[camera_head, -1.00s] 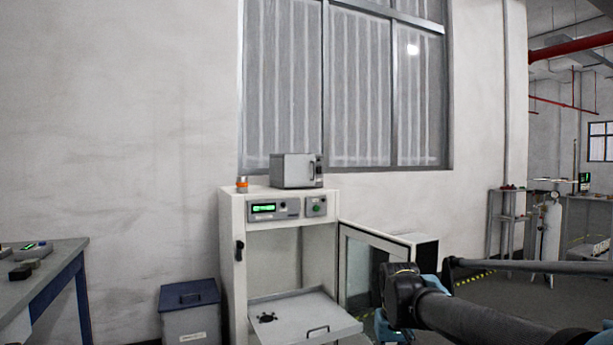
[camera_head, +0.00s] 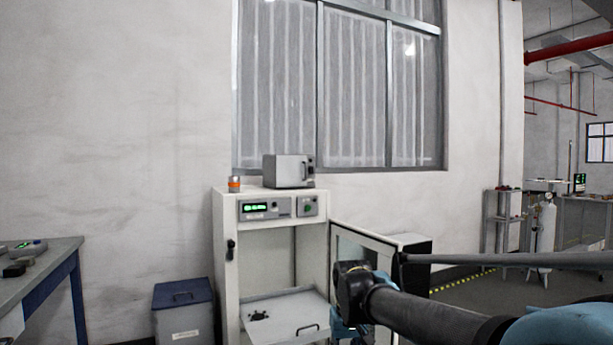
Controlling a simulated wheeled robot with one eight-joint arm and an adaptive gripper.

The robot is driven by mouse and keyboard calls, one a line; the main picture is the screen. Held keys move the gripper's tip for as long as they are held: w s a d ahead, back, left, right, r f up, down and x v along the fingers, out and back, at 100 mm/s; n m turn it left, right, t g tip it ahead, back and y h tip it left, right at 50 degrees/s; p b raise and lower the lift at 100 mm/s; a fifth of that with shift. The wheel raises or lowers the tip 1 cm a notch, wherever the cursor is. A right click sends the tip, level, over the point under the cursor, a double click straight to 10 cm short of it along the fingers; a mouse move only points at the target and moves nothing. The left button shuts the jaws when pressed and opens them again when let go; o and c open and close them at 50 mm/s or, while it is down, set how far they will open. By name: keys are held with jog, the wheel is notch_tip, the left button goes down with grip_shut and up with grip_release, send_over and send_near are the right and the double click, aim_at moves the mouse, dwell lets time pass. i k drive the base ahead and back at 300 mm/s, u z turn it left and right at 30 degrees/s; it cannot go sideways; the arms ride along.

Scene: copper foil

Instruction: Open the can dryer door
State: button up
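A white cabinet (camera_head: 226,278) with a green-lit control panel (camera_head: 265,208) stands against the wall; it looks like the can dryer. Its front is open. A framed door with a dark window (camera_head: 366,238) stands swung out to the right of the opening, partly hidden by my arm. A shelf or tray (camera_head: 285,312) with a handle sticks out of the cabinet's lower front. My arm reaches in from the right, and its dark wrist joint is in front of the door. My gripper's fingers are not visible, so I cannot tell whether they touch anything.
A small grey box (camera_head: 284,171) with a handle and an orange-topped can (camera_head: 234,184) stand on the cabinet. A blue-lidded bin (camera_head: 183,294) is left of it, and a workbench (camera_head: 45,262) is farther left. Shelves and a gas cylinder (camera_head: 546,233) are at the back right.

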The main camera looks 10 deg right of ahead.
aim_at(290, 170)
jog(key=i, duration=1)
